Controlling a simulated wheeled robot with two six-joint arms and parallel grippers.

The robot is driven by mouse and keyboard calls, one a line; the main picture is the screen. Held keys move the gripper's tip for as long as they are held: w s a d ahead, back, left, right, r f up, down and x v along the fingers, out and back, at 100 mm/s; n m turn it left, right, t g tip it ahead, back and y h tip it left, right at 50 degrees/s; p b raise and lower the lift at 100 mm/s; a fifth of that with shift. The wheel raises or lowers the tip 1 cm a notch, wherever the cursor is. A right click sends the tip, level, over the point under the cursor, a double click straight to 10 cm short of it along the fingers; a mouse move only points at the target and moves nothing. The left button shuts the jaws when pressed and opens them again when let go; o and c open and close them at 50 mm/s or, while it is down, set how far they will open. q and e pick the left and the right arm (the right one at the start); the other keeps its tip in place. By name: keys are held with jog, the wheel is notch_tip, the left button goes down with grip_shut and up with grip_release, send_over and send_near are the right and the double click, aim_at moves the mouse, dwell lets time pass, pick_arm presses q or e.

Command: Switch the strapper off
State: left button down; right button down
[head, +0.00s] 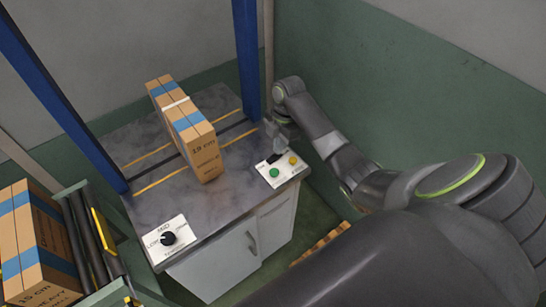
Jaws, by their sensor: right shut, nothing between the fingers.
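The strapper (222,208) is a grey-topped cabinet with blue posts. At its right front corner is a white panel (272,179) with a green button (274,173) and a yellow button (293,160). My right gripper (275,156) is shut and empty, pointing down at the back left part of this panel. A small dark part shows at its tips; I cannot tell whether it is a switch or the fingertips, nor whether they touch. A black knob (168,238) sits on a second white panel at the left front corner. My left gripper is not in view.
A pair of cartons (203,152) with blue bands and a white strap stands upright on the strapper top. More cartons (35,240) stand by a roller conveyor (88,240) at the lower left. A green wall is close behind my right arm. A pallet edge (322,243) shows on the floor.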

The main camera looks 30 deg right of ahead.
jog(key=shift+f+b, duration=0.35)
jog(key=shift+f, duration=0.4)
dwell(0.3)
notch_tip(320, 180, up, 7)
jog(key=p, duration=0.8)
jog(key=shift+r, duration=0.1)
dwell(0.4)
